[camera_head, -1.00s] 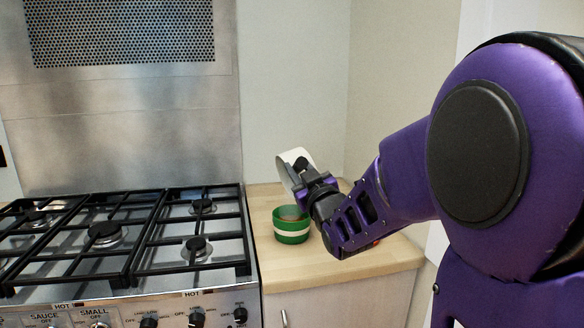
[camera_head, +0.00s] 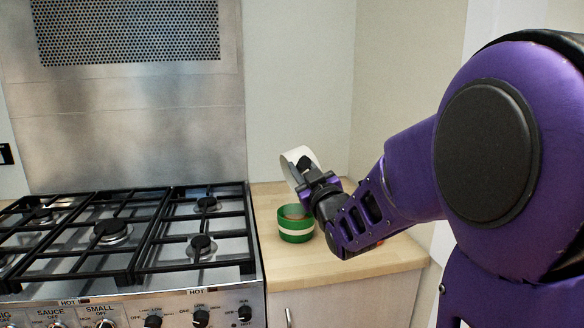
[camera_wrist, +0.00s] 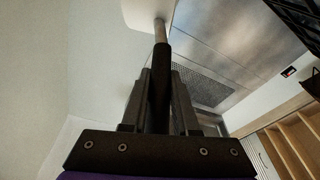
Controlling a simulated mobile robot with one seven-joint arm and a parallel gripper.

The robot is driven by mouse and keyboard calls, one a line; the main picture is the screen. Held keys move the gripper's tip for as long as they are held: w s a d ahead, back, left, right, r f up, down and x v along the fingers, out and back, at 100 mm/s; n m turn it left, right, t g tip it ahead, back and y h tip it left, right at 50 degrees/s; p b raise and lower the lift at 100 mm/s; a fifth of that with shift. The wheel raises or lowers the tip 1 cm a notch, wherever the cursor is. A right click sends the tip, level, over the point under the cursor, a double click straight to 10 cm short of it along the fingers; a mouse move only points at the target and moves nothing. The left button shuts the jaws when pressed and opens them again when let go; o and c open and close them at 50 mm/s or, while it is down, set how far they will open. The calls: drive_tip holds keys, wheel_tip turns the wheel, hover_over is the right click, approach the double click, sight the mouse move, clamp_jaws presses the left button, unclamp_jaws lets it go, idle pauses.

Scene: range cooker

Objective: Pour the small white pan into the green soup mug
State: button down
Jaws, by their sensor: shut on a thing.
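The green soup mug (camera_head: 295,236) stands upright on the wooden counter, with a pale band around it. Something brownish shows inside its rim, too small to make out. The small white pan (camera_head: 311,154) is in the air above the mug, tipped steeply on its side and apart from it. My gripper (camera_head: 316,184) is shut on the pan's handle, just above and right of the mug. In the wrist view the dark handle (camera_wrist: 161,80) runs up between the fingers to the white pan (camera_wrist: 140,12). The inside of the pan is mostly hidden.
The range cooker (camera_head: 120,235) with black grates is to the left, beside the counter (camera_head: 300,265). My forearm covers the right part of the counter, where a small red thing partly shows. The wall rises close behind. The counter's front is clear.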

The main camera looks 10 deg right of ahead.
drive_tip(key=shift+a+r, duration=0.1)
drive_tip(key=shift+a, duration=0.05)
drive_tip(key=shift+s+a+f+n, duration=0.2)
drive_tip(key=shift+a+n, duration=0.4)
drive_tip(key=shift+n, duration=0.2)
idle(1.9)
